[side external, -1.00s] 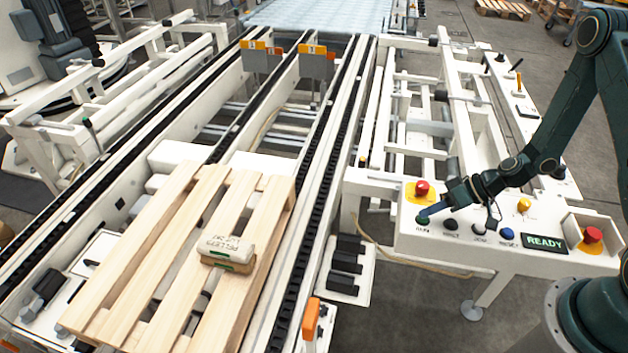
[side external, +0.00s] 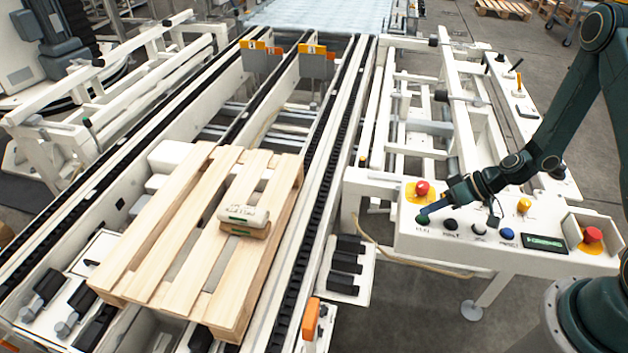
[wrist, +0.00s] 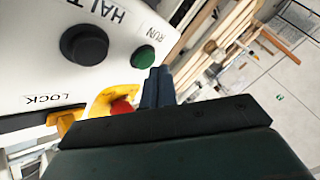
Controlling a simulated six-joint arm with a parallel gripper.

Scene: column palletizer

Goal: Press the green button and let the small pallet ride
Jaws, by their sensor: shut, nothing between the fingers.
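The small wooden pallet (side external: 160,262) lies on the chain conveyor at the left of the side view. A pale labelled bag (side external: 243,214) rests on a brown block on its slats. The green button (side external: 422,219), marked RUN, is at the left end of the white control panel (side external: 455,242). It also shows in the wrist view (wrist: 143,57). My gripper (side external: 428,210) is shut and empty, its fingertips at the green button. In the wrist view the fingertips (wrist: 158,73) overlap the button's lower edge. I cannot tell whether the button is pressed down.
Black HALT (side external: 451,225) and blue (side external: 507,233) buttons sit right of the green one. Red mushroom buttons stand close behind it (side external: 422,188) and at the panel's right end (side external: 592,235). Orange-topped grey plates (side external: 313,62) stand farther along the conveyor. The track before them is clear.

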